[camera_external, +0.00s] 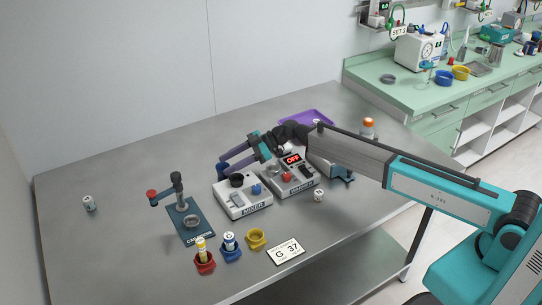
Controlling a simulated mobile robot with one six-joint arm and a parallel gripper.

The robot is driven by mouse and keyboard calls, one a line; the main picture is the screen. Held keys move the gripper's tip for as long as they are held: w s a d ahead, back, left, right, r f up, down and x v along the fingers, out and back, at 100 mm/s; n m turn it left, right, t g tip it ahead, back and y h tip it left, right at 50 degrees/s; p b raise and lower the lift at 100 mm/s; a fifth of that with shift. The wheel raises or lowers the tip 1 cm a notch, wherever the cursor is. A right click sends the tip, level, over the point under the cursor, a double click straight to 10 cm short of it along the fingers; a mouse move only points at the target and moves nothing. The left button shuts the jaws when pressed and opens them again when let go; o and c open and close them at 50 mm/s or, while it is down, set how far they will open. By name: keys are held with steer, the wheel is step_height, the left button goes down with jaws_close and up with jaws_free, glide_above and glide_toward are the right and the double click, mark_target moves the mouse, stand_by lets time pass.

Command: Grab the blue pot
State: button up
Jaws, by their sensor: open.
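A small blue pot (231,254) stands near the table's front edge, with a white, blue-marked container (229,239) in it. It is between a red pot (205,264) and a yellow pot (256,240). A second blue pot (444,78) stands on the green counter at the back right. My gripper (231,161) is open, above the middle of the metal table, behind and well apart from the near blue pot. It seems empty, though the view is small.
A white mixer box (243,200) and a unit with an "OFF" display (290,181) stand below my arm. A stand (183,210) on a dark base is left of them. A "G 37" card (286,252) lies right of the pots. The table's left side is mostly clear.

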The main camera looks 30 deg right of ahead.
mark_target(223, 166)
steer(key=shift+p+x, duration=0.4)
steer(key=shift+x, duration=1.15)
steer(key=c, duration=0.8)
